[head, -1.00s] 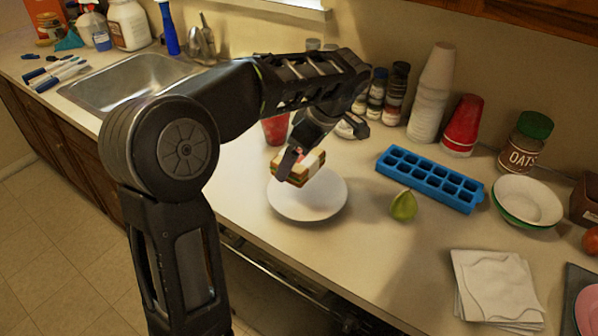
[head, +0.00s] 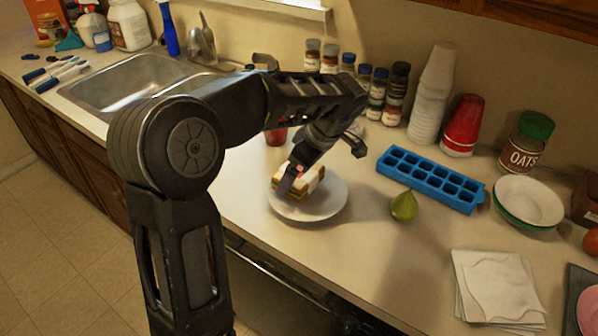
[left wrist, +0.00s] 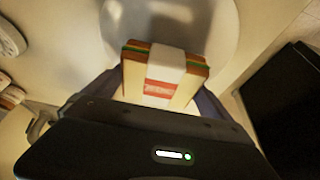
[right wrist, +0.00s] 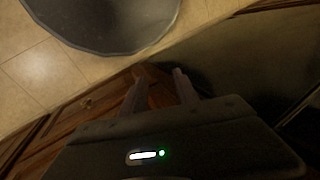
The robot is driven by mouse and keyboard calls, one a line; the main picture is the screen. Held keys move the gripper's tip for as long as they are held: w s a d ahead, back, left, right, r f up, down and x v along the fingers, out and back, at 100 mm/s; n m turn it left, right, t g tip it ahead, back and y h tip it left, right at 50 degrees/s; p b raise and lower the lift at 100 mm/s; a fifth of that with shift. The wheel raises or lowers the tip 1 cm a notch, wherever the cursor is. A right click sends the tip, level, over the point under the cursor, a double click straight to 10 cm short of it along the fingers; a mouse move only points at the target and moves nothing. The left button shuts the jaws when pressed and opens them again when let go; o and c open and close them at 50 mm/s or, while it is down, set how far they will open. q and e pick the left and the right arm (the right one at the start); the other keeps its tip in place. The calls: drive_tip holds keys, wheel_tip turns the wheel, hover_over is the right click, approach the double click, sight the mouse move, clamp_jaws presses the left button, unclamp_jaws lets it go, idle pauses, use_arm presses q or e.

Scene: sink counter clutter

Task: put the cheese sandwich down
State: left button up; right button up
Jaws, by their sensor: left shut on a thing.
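The cheese sandwich (head: 309,180), a layered block with a white wrapper band, is at the white plate (head: 325,206) on the counter. My left gripper (head: 291,186) is shut on the sandwich from above. In the left wrist view the sandwich (left wrist: 165,78) sits between the two fingers, with the red label on its band facing the camera and the plate (left wrist: 222,40) beyond it. Whether its underside touches the plate cannot be told. My right gripper (right wrist: 157,82) shows only in the right wrist view. Its fingers are apart and nothing is between them.
A green pear (head: 404,206) and a blue ice tray (head: 430,178) are right of the plate. A red cup (head: 276,136) and spice jars (head: 376,92) stand behind it. White napkins (head: 497,287) lie at the front right. The sink (head: 135,78) is at the left.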

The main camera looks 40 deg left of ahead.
sight(308, 175)
use_arm(q)
drive_tip(key=shift+f, duration=0.25)
drive_tip(key=o, duration=1.1)
drive_tip(key=shift+r, duration=0.1)
drive_tip(key=shift+r+p, duration=0.55)
drive_tip(key=shift+r, duration=0.05)
drive_tip(key=p+v, duration=0.1)
drive_tip(key=v, duration=0.5)
drive_tip(key=shift+w+d+r, duration=0.1)
drive_tip(key=shift+r, duration=0.1)
drive_tip(key=shift+p+v, duration=2.6)
drive_tip(key=shift+v, duration=0.15)
